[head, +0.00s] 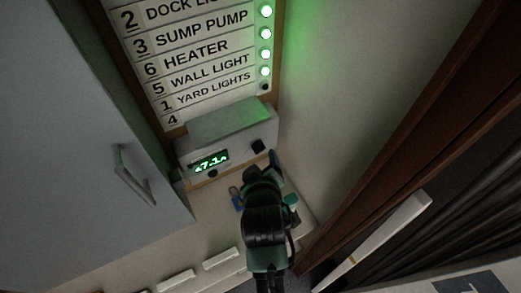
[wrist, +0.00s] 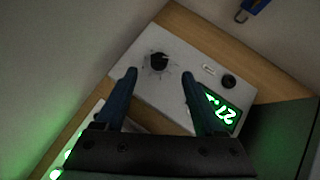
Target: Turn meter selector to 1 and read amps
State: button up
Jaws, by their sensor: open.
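The meter is a pale grey box (head: 228,135) with a green lit display (head: 210,162). The digits are blurred; "7.1" seems to show in the head view, but I cannot tell the full reading. The selector is a black knob (head: 258,146) on the box's right side. In the wrist view the knob (wrist: 158,61) has faint marks around it; I cannot tell which number it points to. My gripper (wrist: 159,74) is open, its two blue-green fingers apart, with the knob framed just beyond and between the tips. No contact with the knob is visible.
A label board (head: 195,55) above lists circuits; "1" is yard lights. Its lamps (head: 265,33) are green except the dark lowest one. A grey cabinet door with handle (head: 133,175) stands left. A brown frame rises at right.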

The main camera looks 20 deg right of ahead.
aim_at(260, 151)
jog(key=x, duration=0.7)
jog(key=shift+w+d+f, duration=0.1)
jog(key=shift+w+f, duration=0.05)
jog(key=shift+w, duration=0.15)
grip_shut()
